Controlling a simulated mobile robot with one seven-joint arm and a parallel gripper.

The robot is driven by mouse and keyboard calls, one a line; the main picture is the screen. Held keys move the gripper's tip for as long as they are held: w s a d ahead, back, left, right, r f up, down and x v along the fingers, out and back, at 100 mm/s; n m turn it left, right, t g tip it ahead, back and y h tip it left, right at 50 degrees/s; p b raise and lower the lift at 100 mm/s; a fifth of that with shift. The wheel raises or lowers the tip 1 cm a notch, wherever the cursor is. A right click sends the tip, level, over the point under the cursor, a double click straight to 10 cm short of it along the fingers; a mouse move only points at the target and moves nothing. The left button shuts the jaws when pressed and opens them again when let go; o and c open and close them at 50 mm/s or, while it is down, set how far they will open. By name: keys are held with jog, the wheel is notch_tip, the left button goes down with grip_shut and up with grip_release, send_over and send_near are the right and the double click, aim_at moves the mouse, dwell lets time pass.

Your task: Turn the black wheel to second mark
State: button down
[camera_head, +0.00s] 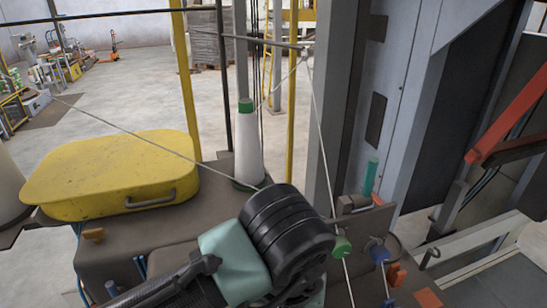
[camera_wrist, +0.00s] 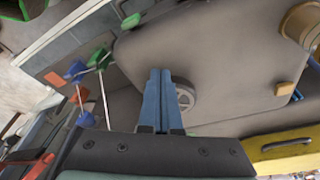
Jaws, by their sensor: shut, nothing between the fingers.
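My gripper (camera_wrist: 160,71) shows in the wrist view as two blue fingers pressed together, with nothing between them. A grey, round, spoked wheel (camera_wrist: 188,98) lies just behind and to the right of the fingers, on the brown machine surface (camera_wrist: 225,65). The fingers cover its left part. It looks grey rather than black, and I see no marks on it. I cannot tell whether the fingers touch it. In the head view my arm hides the gripper and the wheel.
A yellow lidded case (camera_head: 110,175) and a white cone with a green top (camera_head: 248,150) stand on the machine top. Green- and blue-ended levers (camera_head: 342,246) stand at the right, beside a grey column (camera_head: 345,110). A thin cable crosses above the case.

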jog(key=shift+w+r, duration=0.1)
jog(key=shift+w, duration=0.15)
dwell(0.8)
jog(key=shift+a, duration=0.2)
jog(key=shift+a+p, duration=0.4)
jog(key=shift+a, duration=0.6)
jog(key=shift+w+a, duration=0.15)
jog(key=shift+a, duration=0.3)
jog(key=shift+w+a, duration=0.2)
jog(key=shift+a, duration=0.1)
jog(key=shift+w+a, duration=0.15)
jog(key=shift+a, duration=0.05)
jog(key=shift+s+a, duration=0.2)
jog(key=shift+s, duration=0.05)
